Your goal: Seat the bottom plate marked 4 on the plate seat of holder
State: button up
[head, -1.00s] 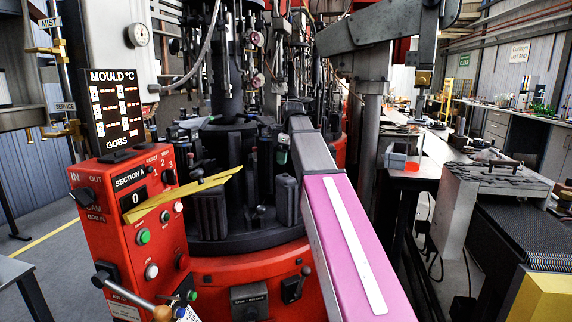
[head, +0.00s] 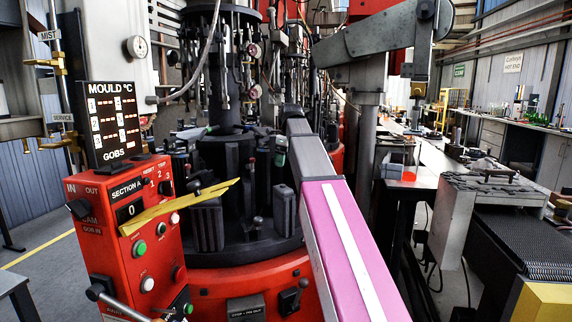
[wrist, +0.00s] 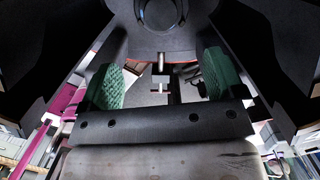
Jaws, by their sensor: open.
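My gripper (wrist: 162,82) shows in the wrist view with its two green ribbed pads well apart. I see nothing held between them. Below the pads is a dark bar with screws (wrist: 155,122), and a worn grey block lies in front of it; I cannot tell what these belong to. A black round part with a ring (wrist: 159,12) is at the top of that view. I cannot pick out a plate marked 4 or the holder's plate seat in either view. My gripper is not visible in the head view.
A red control box (head: 128,225) stands at left, with a yellow bar (head: 180,206) across it. Black mould parts (head: 207,222) stand on the round machine. A pink-topped beam (head: 345,250) runs along its right. A grey-topped stand (head: 487,190) and a conveyor (head: 520,235) are at right.

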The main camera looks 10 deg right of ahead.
notch_tip(320, 180, up, 4)
jog(key=shift+f, duration=0.1)
dwell(0.4)
jog(key=shift+s, duration=0.1)
